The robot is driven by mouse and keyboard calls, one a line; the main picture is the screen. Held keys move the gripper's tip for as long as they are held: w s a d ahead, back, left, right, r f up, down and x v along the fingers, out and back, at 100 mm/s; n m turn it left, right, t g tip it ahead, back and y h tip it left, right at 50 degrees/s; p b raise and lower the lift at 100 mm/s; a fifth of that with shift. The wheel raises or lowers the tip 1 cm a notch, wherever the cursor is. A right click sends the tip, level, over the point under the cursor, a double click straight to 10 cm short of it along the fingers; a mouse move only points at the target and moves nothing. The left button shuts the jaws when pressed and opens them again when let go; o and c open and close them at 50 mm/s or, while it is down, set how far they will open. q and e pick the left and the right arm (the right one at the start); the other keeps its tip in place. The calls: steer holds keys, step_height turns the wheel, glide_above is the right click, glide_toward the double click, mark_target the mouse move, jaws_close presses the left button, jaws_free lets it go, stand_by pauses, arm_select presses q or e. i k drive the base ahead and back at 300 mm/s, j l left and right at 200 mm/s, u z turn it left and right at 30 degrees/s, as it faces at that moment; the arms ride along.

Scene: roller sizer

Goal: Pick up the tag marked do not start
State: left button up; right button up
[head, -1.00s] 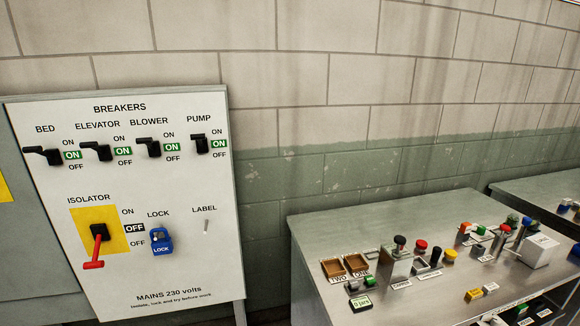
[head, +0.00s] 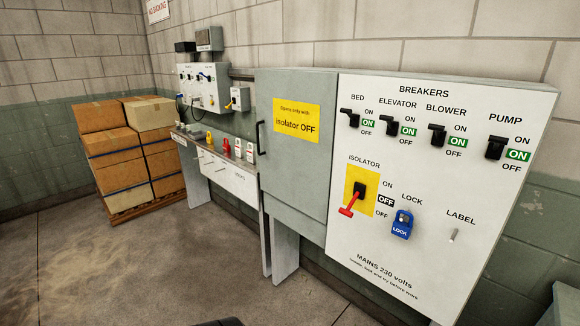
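No writing reading "do not start" is legible in the head view. Two small white pieces with reddish marks, perhaps tags, stand at the right end of a narrow bench; the nearer one (head: 249,152) and the farther one (head: 238,147) are too small to read. The breaker panel has a bare LABEL peg (head: 454,236). A blue lock (head: 402,224) hangs at LOCK. The red isolator handle (head: 350,204) points down left, with OFF lit beside it. Neither gripper is in view.
The narrow bench (head: 228,176) also holds a red item (head: 226,147) and a yellow item (head: 210,139). A grey cabinet (head: 295,165) stands between bench and breaker panel (head: 400,262). Boxes (head: 122,165) are stacked on a pallet at left. The floor (head: 150,265) before the bench is clear.

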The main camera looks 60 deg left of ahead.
mark_target(251, 153)
steer(key=u, duration=2.3)
steer(key=i+z, duration=0.1)
steer(key=z, duration=0.35)
